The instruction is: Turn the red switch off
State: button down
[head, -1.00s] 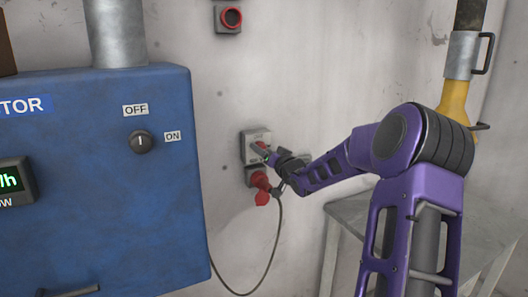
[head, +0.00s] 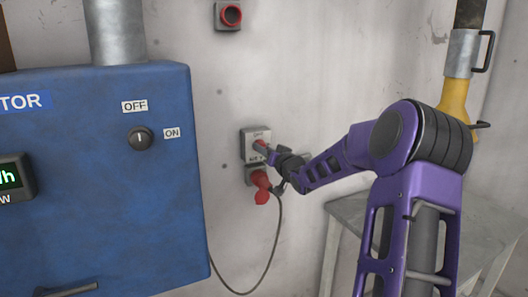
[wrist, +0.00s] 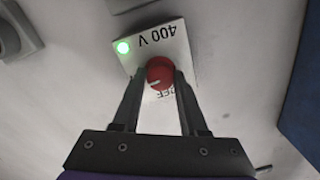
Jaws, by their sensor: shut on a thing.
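The round red switch (wrist: 160,73) sits on a light plate (wrist: 178,42) on the wall. In the wrist view it is between my gripper's (wrist: 161,78) two dark fingertips, which press on its sides. A pale mark shows on its lower left edge.
A red plug (head: 261,187) with a hanging cable is in a socket just below the switch plate. A blue cabinet (head: 100,210) with a black knob (head: 140,139) stands left. A grey table (head: 350,212) is at lower right. A red-ringed button (head: 231,16) is higher up.

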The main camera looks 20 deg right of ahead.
jog(key=shift+a+r+n+h+b, duration=0.15)
jog(key=shift+n+b, duration=2.35)
jog(key=shift+n, duration=1.7)
jog(key=shift+f+n+h+b, duration=0.15)
jog(key=shift+n+b, duration=2.3)
jog(key=shift+n, duration=1.75)
jog(key=shift+r, duration=0.1)
jog(key=shift+c, duration=2.2)
grip_release()
